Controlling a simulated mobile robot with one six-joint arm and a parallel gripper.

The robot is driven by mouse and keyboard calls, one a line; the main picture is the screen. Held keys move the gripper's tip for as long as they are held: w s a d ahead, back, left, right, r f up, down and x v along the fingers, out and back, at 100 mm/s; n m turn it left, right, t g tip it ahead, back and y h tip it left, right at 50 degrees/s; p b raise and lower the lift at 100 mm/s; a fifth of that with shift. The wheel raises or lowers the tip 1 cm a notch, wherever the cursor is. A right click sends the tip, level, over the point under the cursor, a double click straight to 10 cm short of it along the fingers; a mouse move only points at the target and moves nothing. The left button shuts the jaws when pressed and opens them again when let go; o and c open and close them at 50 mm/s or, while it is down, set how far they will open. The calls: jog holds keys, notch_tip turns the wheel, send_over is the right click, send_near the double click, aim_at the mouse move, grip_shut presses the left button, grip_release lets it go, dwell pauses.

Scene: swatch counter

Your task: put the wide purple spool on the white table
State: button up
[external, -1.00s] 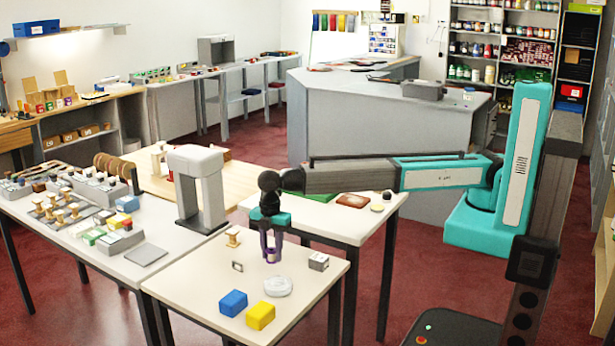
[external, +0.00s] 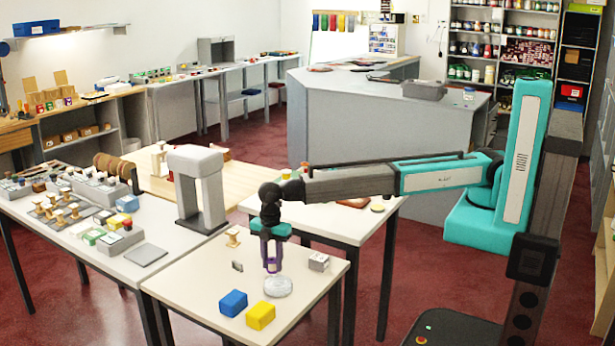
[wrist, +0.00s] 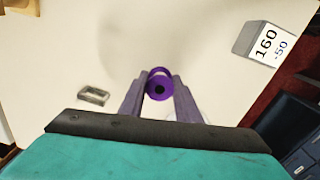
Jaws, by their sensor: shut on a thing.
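The purple spool (wrist: 159,84) is between my fingertips in the wrist view, seen nearly end-on with its round flange and dark centre hole. My gripper (wrist: 158,95) is shut on it. In the external view my gripper (external: 272,266) points down over the front white table (external: 190,276), and the spool (external: 272,266) shows as a small purple patch between the fingers. I cannot tell whether its underside touches the tabletop.
A pale round disc (external: 278,286) lies close in front of my fingers. A blue block (external: 233,303), yellow block (external: 260,316), marked cube (external: 319,262), small framed piece (external: 237,266) and wooden spool (external: 233,238) stand around. A grey arch (external: 197,185) stands behind left.

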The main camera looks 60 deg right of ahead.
aim_at(272, 259)
jog(key=o, duration=1.1)
jog(key=shift+f, duration=0.1)
jog(key=shift+o, duration=0.2)
jog(key=shift+r, duration=0.25)
notch_tip(272, 259, up, 12)
jog(key=b, duration=0.3)
jog(key=shift+f, duration=0.1)
jog(key=shift+o, duration=0.5)
